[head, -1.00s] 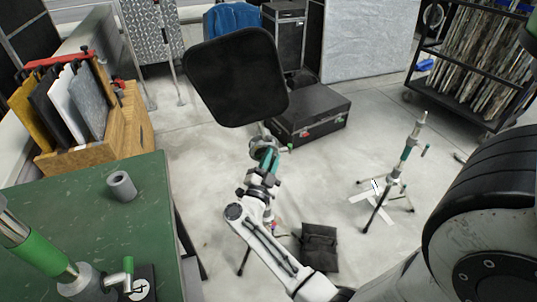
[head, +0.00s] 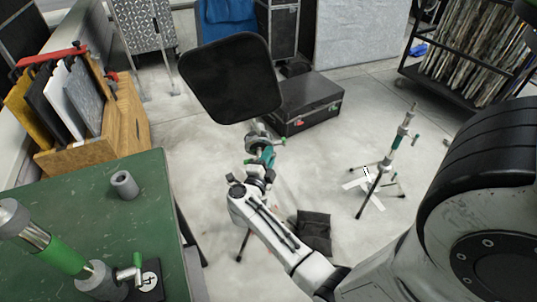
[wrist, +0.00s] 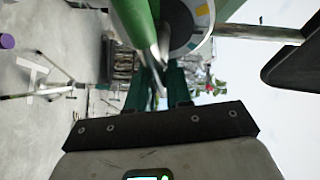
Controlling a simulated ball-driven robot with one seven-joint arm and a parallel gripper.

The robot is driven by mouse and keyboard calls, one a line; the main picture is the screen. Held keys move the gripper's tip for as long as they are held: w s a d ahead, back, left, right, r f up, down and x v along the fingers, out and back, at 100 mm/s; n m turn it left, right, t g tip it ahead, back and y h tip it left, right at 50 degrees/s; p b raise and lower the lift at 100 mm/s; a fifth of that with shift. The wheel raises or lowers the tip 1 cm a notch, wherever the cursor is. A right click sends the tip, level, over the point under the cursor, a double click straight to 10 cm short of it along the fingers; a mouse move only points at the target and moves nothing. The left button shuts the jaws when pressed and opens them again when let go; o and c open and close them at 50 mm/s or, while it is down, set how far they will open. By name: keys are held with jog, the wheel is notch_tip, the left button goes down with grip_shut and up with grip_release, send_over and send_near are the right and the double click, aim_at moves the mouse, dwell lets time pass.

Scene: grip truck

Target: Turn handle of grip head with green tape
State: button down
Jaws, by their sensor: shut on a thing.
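The grip head (head: 258,137) sits just under a black square flag (head: 232,78) in the middle of the head view. A short handle with a green end (head: 279,141) sticks out to its right. In the wrist view the grip head shows as a round disc with coloured marks (wrist: 190,22), with a green handle (wrist: 134,22) beside it. My gripper (wrist: 157,88) has teal fingers and is shut on the handle's metal part, right below the disc. The exact contact is partly hidden. In the head view my gripper (head: 267,157) is directly below the grip head.
A green table (head: 95,205) at left bears a grey cylinder (head: 124,185) and another green-taped stand head (head: 60,255). A black sandbag (head: 314,232) lies on the floor by my arm. A stand (head: 390,165) is at right; a black case (head: 310,105) is behind.

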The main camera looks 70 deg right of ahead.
jog(key=shift+f, duration=0.1)
dwell(0.3)
jog(key=c, duration=1.1)
grip_release()
jog(key=a, duration=1)
jog(key=shift+w+a+f+b, duration=0.2)
jog(key=shift+a+f+b, duration=0.1)
jog(key=shift+a, duration=0.1)
